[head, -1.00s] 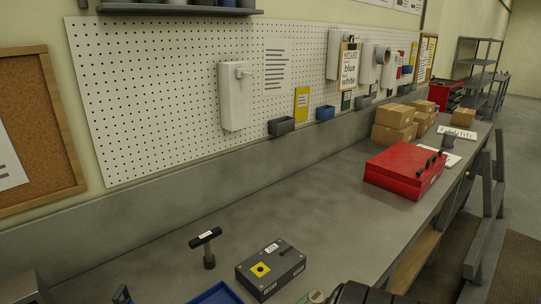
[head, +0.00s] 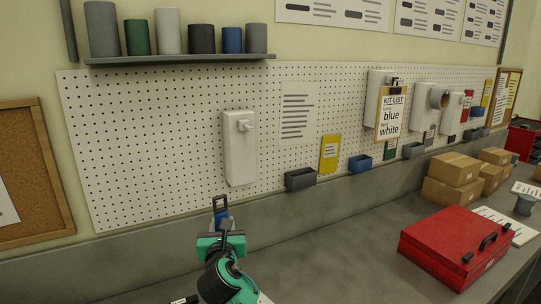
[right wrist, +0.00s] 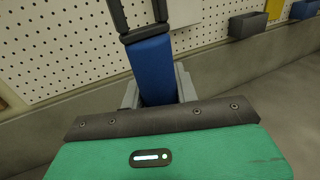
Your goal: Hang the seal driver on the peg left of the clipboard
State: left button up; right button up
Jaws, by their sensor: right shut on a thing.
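The seal driver, as I take it, is a blue grip with a dark open loop on top (head: 221,213). It is held upright, loop up, and also shows in the right wrist view (right wrist: 155,62). My right gripper (head: 222,228) is shut on its blue part, in front of the lower pegboard. A white plate with a short peg (head: 246,126) hangs left of the clipboard (head: 391,113), above and slightly right of the gripper. The loop is below the peg and apart from it. The peg is empty. My left gripper is out of view.
A shelf (head: 180,59) with several cups runs above the pegboard (head: 100,140). Grey (head: 300,180) and blue (head: 360,163) bins and a yellow card (head: 330,153) are right of the plate. A red toolbox (head: 450,245) stands on the bench. Bench between is clear.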

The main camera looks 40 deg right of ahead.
jog(key=d+r+m+g+h+p, duration=0.7)
jog(key=d+r+g, duration=0.2)
jog(key=d+r, duration=0.65)
jog(key=shift+w+d+f, duration=0.45)
jog(key=shift+w+d, duration=0.2)
jog(key=shift+w, duration=0.9)
jog(key=shift+w+d+f, duration=0.4)
jog(key=shift+w+d, duration=0.25)
jog(key=shift+w, duration=0.95)
jog(key=shift+w+d+f, duration=0.45)
jog(key=shift+w+d, duration=0.2)
jog(key=shift+w, duration=0.9)
jog(key=o, duration=1.1)
jog(key=shift+g, duration=0.4)
jog(key=shift+o, duration=0.5)
jog(key=shift+s+r, duration=0.15)
jog(key=shift+s, duration=0.25)
jog(key=shift+w, duration=0.1)
